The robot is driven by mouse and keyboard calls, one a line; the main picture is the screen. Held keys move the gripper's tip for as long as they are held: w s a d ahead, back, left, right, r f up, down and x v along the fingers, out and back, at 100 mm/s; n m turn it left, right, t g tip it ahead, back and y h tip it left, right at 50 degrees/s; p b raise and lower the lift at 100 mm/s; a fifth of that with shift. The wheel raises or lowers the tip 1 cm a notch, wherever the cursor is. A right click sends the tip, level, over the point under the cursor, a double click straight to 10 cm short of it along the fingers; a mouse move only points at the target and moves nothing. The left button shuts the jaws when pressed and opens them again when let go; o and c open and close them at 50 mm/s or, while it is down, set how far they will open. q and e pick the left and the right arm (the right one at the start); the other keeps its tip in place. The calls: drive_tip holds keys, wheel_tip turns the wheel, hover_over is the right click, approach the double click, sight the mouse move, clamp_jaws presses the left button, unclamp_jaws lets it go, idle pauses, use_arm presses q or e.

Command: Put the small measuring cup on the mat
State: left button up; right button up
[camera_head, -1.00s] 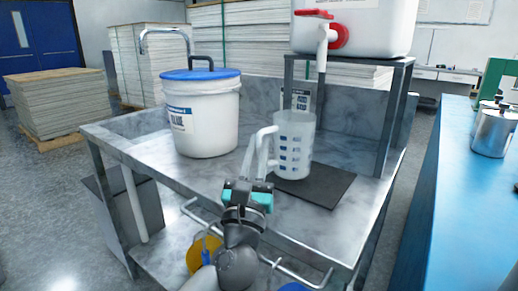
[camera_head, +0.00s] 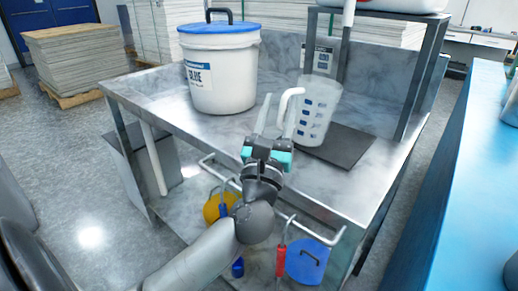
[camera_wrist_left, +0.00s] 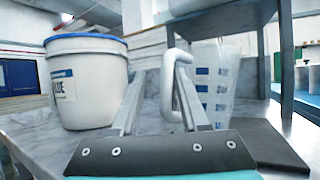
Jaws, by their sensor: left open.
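The measuring cup (camera_head: 318,108) is translucent with blue markings and a white handle on its left side. It looks upright over the left part of the dark flat mat (camera_head: 350,148) on the metal bench; its base appears to rest there, though contact is hard to confirm. My left gripper (camera_head: 276,110) is open at the handle side. In the left wrist view, the handle (camera_wrist_left: 175,90) shows between the two fingers (camera_wrist_left: 158,85), and the cup body (camera_wrist_left: 215,85) is just beyond the right finger. My right gripper is not in view.
A white bucket with a blue lid (camera_head: 220,75) stands left of the cup on the bench (camera_head: 185,125). A metal stand (camera_head: 420,75) rises behind the mat. A blue table (camera_head: 465,170) is at right.

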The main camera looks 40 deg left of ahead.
use_arm(q)
drive_tip(key=v, duration=0.5)
drive_tip(key=s+d+p, duration=0.3)
drive_tip(key=s+d, duration=0.1)
drive_tip(key=s, duration=0.7)
drive_tip(key=shift+r, duration=0.3)
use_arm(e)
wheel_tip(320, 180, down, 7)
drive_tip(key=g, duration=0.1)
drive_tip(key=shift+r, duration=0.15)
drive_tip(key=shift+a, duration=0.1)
